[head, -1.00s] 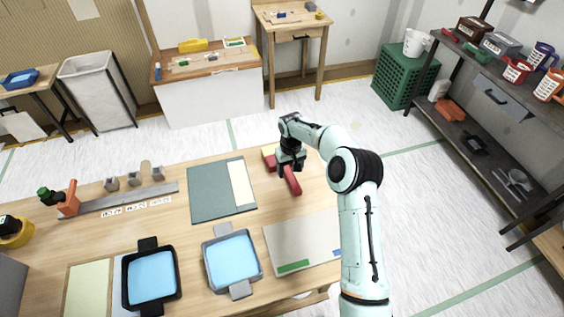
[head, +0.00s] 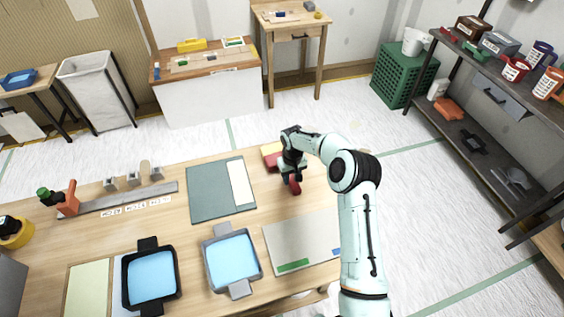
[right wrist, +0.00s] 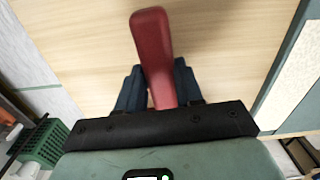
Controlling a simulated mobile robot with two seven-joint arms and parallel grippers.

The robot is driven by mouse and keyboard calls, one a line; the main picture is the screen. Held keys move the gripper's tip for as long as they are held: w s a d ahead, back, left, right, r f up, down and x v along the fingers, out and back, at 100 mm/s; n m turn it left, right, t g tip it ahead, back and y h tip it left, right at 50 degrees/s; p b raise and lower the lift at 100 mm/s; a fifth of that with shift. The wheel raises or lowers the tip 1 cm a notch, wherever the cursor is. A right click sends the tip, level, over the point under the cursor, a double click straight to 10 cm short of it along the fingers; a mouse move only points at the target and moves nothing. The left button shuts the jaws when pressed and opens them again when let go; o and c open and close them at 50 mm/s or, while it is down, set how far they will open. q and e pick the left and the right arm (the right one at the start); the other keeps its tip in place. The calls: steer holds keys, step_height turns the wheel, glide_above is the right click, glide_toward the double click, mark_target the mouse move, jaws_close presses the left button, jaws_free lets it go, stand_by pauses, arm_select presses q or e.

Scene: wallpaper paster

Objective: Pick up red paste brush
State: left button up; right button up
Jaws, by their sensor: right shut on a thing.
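The red paste brush (head: 295,187) is at the right part of the wooden table in the head view, mostly hidden by my right gripper (head: 292,176). In the right wrist view the brush's red handle (right wrist: 153,45) runs up from between the two dark fingers of my right gripper (right wrist: 158,92). The gripper is shut on the handle. The brush's other end is hidden under the gripper body. I cannot tell how far the brush is above the table. My left gripper is not in view.
A grey-green mat (head: 207,200) with a pale strip lies left of the brush. A whitish board (head: 300,242) lies in front. Two blue-filled trays, one grey (head: 256,285) and one black (head: 127,290), stand nearer the front. Bare tabletop (head: 318,190) lies right of the brush.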

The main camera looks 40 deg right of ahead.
steer(key=shift+r, duration=0.1)
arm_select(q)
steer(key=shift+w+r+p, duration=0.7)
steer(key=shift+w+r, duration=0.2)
arm_select(e)
step_height(320, 180, up, 20)
